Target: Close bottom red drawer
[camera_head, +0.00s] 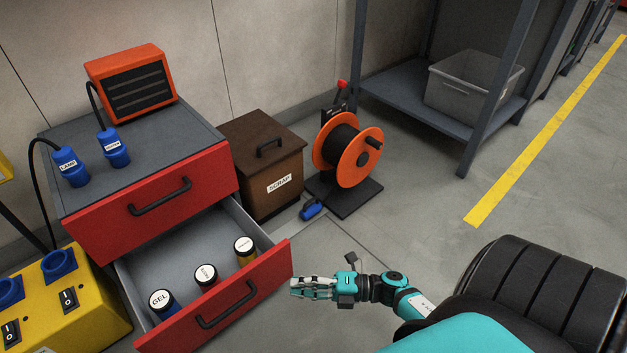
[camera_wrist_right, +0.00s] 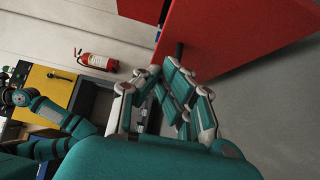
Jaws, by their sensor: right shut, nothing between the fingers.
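The bottom red drawer (camera_head: 262,287) is pulled well out of the grey-topped cabinet (camera_head: 160,133). Its front carries a black handle (camera_head: 225,306). Inside stand three lidded jars: one labelled GEL (camera_head: 161,301), a middle one (camera_head: 206,277) and a yellow-sided one (camera_head: 245,250). The top red drawer (camera_head: 150,205) is shut. My right gripper (camera_head: 294,288) is shut and empty, just right of the open drawer's front right end; I cannot tell whether it touches. In the right wrist view its fingers (camera_wrist_right: 180,100) show below a red panel (camera_wrist_right: 235,45). My left gripper is not in view.
A brown scrap box (camera_head: 262,165) and an orange cable reel (camera_head: 348,153) stand right of the cabinet. A yellow unit (camera_head: 92,308) stands close at the drawer's left. A shelf (camera_head: 400,100) holds a grey bin (camera_head: 460,95). The floor right of the drawer is largely clear.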

